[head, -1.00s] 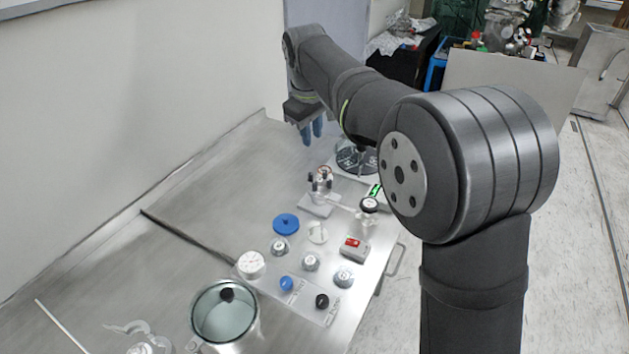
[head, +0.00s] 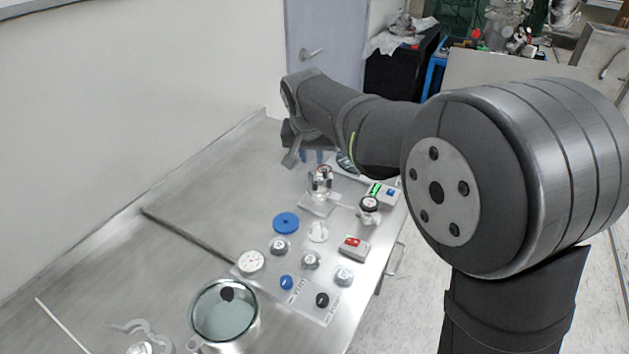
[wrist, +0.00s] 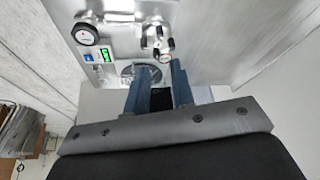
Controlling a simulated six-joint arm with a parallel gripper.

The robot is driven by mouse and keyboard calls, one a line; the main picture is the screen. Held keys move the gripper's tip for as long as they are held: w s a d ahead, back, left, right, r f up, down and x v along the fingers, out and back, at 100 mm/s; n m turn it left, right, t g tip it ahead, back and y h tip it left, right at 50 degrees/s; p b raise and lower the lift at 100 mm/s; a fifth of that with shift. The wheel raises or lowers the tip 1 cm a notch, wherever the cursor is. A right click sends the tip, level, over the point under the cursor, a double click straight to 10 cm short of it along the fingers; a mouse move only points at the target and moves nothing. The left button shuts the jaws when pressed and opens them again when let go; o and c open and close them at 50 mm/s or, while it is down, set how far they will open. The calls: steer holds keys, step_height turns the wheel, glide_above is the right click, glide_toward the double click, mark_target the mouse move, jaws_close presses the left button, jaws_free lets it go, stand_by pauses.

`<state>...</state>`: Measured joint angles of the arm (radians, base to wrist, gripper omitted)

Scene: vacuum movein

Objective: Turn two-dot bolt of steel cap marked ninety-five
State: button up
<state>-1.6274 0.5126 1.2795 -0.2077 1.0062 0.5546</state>
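My gripper (head: 310,157) is above the far end of the steel bench, partly hidden behind my own arm. In the wrist view its two blue fingers (wrist: 158,75) are apart with nothing between them. A small metal fitting (head: 320,181) with several dark-topped bolts stands upright on a clear plate; it also shows in the wrist view (wrist: 160,40), just beyond the fingertips. Several steel caps (head: 279,245) sit nearer on the bench. The number ninety-five and the two-dot mark are too small to make out.
A dial gauge (head: 369,205) and a box with a green display (head: 382,192) stand right of the fitting. A blue disc (head: 286,223), a red-topped box (head: 354,246) and a glass-lidded pot (head: 224,310) are nearer. The bench's left side is mostly clear.

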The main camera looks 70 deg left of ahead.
mark_target(315, 182)
steer(key=x, duration=1.3)
steer(key=shift+a, duration=0.15)
jaws_close()
